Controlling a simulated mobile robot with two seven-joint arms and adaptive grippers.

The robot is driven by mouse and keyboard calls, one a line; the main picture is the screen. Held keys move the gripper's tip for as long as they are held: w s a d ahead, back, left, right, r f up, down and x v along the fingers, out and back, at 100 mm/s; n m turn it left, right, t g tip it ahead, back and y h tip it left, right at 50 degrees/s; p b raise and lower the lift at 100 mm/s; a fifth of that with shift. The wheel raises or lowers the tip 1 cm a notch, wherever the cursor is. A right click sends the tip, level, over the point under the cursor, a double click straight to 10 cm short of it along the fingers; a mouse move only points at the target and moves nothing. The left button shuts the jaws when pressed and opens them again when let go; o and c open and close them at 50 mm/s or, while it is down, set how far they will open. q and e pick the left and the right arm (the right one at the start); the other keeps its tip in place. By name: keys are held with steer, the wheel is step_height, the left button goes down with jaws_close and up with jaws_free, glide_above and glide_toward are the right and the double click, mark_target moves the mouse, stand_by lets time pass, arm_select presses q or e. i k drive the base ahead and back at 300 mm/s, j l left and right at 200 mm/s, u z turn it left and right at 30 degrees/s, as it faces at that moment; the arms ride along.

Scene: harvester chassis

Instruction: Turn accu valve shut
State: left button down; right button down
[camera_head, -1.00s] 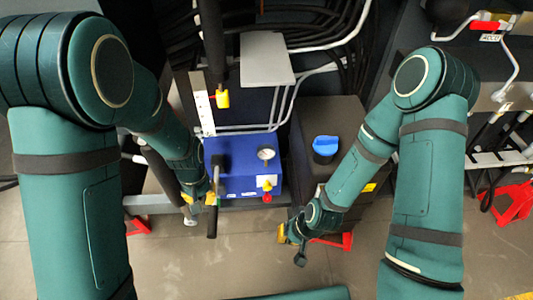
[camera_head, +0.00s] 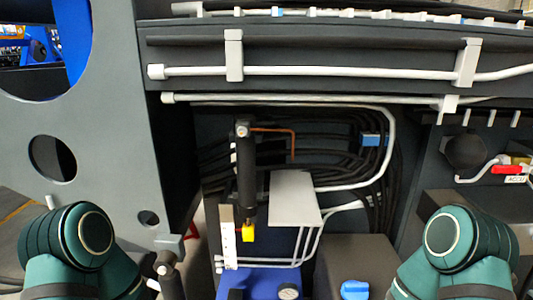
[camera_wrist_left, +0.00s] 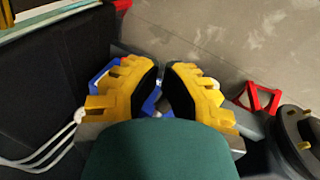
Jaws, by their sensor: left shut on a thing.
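The accu valve (camera_head: 508,170) has a red handle lying about level on a white pipe at the right edge of the head view. A white ACCU label (camera_head: 516,180) sits just below it. My left gripper (camera_wrist_left: 163,82) shows only in the left wrist view, with yellow fingers and dark pads. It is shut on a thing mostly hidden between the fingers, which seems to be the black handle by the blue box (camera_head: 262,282). My right gripper is out of view; only my right upper arm shows, below and left of the valve. No gripper is seen at the valve.
A dark round knob (camera_head: 465,152) sits left of the valve. A black cylinder with a yellow end (camera_head: 247,234) and a grey plate (camera_head: 296,198) stand in the middle. A blue cap (camera_head: 355,290) is at the bottom. Pipes and hoses fill the bay.

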mark_target(495, 169)
steer(key=z, duration=1.55)
